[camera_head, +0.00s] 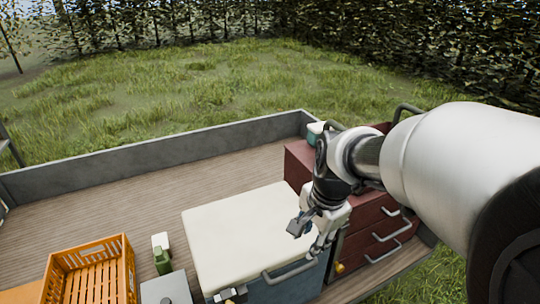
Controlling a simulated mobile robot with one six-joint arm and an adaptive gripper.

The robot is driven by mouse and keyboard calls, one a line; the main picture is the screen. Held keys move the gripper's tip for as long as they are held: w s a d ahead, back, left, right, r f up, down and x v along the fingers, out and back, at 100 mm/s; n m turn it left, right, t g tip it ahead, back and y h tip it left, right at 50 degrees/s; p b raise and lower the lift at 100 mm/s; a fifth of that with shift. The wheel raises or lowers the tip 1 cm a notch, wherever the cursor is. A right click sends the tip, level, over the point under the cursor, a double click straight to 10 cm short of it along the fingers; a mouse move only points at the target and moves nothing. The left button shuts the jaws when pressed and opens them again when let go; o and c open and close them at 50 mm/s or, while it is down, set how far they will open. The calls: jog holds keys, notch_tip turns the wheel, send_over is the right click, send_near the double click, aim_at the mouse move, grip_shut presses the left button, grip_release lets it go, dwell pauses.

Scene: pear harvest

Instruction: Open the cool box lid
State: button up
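The cool box (290,291) has a blue body and a thick white lid (235,230), which lies flat and shut. A grey bar handle (289,271) runs along the front edge near its right corner. A metal latch (230,295) shows at the front left, at the picture's bottom edge. My gripper (307,240) is open over the lid's front right corner, pointing down. Its two fingers are apart with nothing seen between them. One fingertip is close to the handle's right end; I cannot tell if it touches.
A dark red drawer chest (358,243) stands close on the right, partly behind my arm. An orange crate (92,272), a green-and-white bottle (162,258) and a grey box (172,289) are on the left. A grey side wall (150,157) edges the wooden bed, clear behind the crate.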

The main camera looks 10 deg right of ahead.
aim_at(298, 270)
jog(key=shift+m, duration=0.6)
jog(key=b+x, duration=0.2)
jog(key=x, duration=0.4)
jog(key=b+x, duration=0.2)
jog(key=x, duration=0.4)
jog(key=b+x, duration=0.2)
jog(key=x, duration=0.4)
jog(key=shift+w+d+f, duration=0.2)
jog(key=shift+d, duration=0.1)
grip_shut()
